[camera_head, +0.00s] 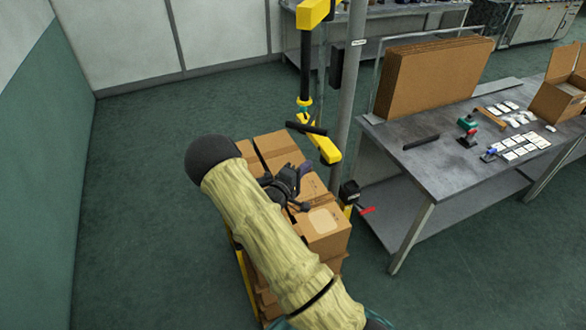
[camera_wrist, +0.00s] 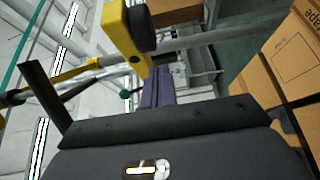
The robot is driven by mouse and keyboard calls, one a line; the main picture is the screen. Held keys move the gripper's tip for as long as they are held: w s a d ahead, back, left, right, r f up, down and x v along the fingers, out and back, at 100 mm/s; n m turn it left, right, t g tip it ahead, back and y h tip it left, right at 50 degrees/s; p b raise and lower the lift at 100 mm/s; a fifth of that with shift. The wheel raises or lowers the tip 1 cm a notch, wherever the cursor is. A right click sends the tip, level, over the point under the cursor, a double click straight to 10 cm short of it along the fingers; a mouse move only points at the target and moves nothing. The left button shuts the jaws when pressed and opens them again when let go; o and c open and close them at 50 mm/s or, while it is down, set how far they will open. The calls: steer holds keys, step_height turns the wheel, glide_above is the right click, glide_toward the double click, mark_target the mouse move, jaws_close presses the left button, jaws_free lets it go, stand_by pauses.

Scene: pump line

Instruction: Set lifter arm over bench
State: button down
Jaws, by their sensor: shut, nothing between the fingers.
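The lifter arm is a yellow beam (camera_head: 315,12) with a black tube (camera_head: 305,65) hanging from it. At its lower end are a black crossbar handle (camera_head: 306,128) and a yellow end piece (camera_head: 322,145). These hang beside the grey post, over the box stack and left of the bench (camera_head: 450,165). My gripper (camera_head: 305,170) is shut and empty, just below the handle and above the boxes. In the wrist view its purple fingers (camera_wrist: 157,88) are together, with yellow and black lifter parts (camera_wrist: 125,32) beyond them. Whether it touches the lifter is unclear.
Stacked cartons (camera_head: 322,232) lie under my arm. The grey post (camera_head: 350,80) stands between them and the bench. The bench holds upright flat cardboard (camera_head: 430,75), an open box (camera_head: 560,95) and small tools. The floor at left (camera_head: 135,180) is clear.

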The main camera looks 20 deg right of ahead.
steer(key=shift+s+d+p, duration=0.15)
steer(key=shift+d, duration=0.4)
steer(key=shift+s+d+p, duration=0.15)
steer(key=shift+d, duration=0.35)
steer(key=shift+s+d, duration=0.1)
steer(key=shift+d, duration=0.05)
